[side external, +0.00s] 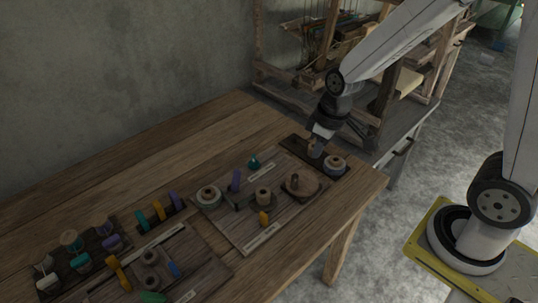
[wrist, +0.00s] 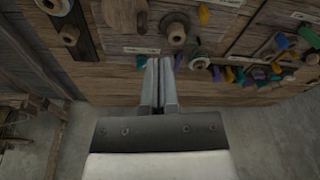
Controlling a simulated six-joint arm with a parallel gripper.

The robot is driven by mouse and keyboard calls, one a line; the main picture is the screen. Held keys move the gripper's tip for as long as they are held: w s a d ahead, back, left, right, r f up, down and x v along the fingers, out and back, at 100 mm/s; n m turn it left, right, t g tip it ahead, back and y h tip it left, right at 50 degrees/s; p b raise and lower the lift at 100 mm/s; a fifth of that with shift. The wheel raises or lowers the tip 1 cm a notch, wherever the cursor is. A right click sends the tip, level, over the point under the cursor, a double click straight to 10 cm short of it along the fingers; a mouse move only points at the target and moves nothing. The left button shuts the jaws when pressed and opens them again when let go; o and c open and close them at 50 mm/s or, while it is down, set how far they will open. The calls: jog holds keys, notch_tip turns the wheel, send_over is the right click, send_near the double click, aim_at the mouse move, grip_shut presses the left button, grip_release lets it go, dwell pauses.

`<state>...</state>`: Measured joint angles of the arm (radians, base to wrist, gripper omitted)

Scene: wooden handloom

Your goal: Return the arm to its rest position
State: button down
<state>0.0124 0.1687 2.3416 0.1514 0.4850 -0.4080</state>
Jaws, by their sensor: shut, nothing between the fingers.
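My gripper (side external: 319,141) is over the far right end of the wooden table (side external: 143,148) in the side external view. It points down beside a pale spool (side external: 335,162) on a small dark board. In the wrist view my gripper (wrist: 158,66) shows with its two fingers together and nothing between them. The wrist view looks across the table edge, with the boards and spools beyond the fingertips. I cannot tell from these views whether the fingertips touch anything.
A board (side external: 240,232) with a round wooden piece (side external: 301,183) and a pale spool (side external: 208,196) lies left of my gripper. Several coloured pieces sit further left. The wooden loom frame (side external: 384,104) stands close behind my gripper. Open floor (side external: 463,125) lies to the right.

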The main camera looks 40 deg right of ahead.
jog(key=shift+s+d+m+t+h, duration=0.2)
jog(key=shift+s+m, duration=0.55)
jog(key=shift+s, duration=0.6)
jog(key=shift+s+d+m+t+h, duration=0.2)
jog(key=shift+s+m, duration=0.55)
jog(key=shift+s, duration=0.55)
jog(key=shift+w, duration=0.1)
jog(key=w+a+f+n+g, duration=0.1)
jog(key=w+a+n, duration=0.4)
jog(key=w, duration=0.3)
jog(key=w+a+f+n, duration=0.1)
jog(key=w+a+n, duration=0.3)
jog(key=w+n, duration=0.3)
jog(key=w+a+f+n+g, duration=0.1)
jog(key=w+a+n, duration=0.4)
jog(key=w, duration=0.5)
jog(key=shift+w+a+f+n+g+y, duration=0.35)
jog(key=shift+f+n, duration=0.15)
jog(key=shift+f, duration=0.1)
